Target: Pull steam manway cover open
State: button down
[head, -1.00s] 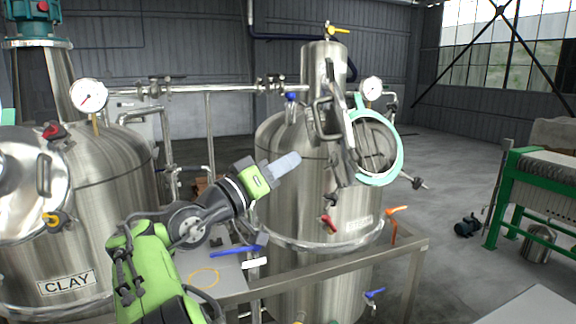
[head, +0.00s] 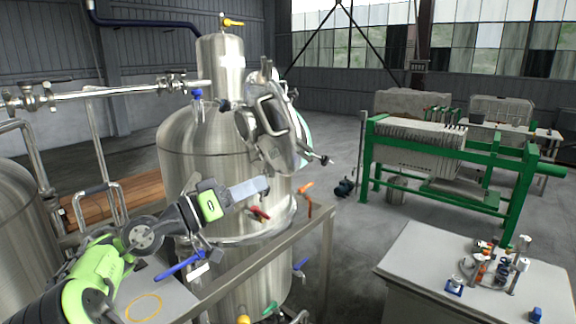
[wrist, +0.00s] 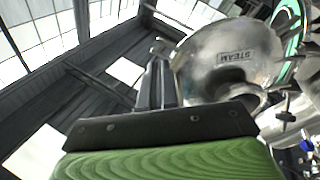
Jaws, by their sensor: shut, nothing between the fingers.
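The steam manway cover (head: 270,125) is a shiny metal disc with a handle on the middle tank (head: 205,160). In the wrist view the cover (wrist: 232,62) carries the word STEAM. The teal manway ring (head: 304,132) shows only as a sliver behind the cover's right side; it also shows in the wrist view (wrist: 289,30). The cover hides most of the opening, and I cannot tell how wide the gap is. My gripper (head: 266,187) is shut and empty, just below the cover. In the wrist view its fingers (wrist: 158,80) are beside the cover's left edge.
A steel frame rail (head: 270,258) runs in front of the tank. An orange-handled valve (head: 306,189) and a red-handled valve (head: 259,213) are near my gripper. A grey table (head: 450,265) with small fittings stands at right. A green filter press (head: 440,150) is behind, with open floor between.

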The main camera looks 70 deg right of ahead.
aim_at(312, 158)
jog(key=p+x, duration=0.2)
jog(key=x, duration=0.8)
jog(key=shift+w+d+r, duration=0.15)
jog(key=s+d+t, duration=0.1)
jog(key=s+d, duration=0.1)
jog(key=s+d+r+n+t+h+p, duration=0.1)
jog(key=s+d, duration=0.1)
jog(key=d, duration=0.1)
jog(key=shift+s+r+n, duration=0.2)
jog(key=shift+s+n, duration=0.05)
jog(key=shift+n, duration=0.05)
jog(key=shift+a, duration=0.1)
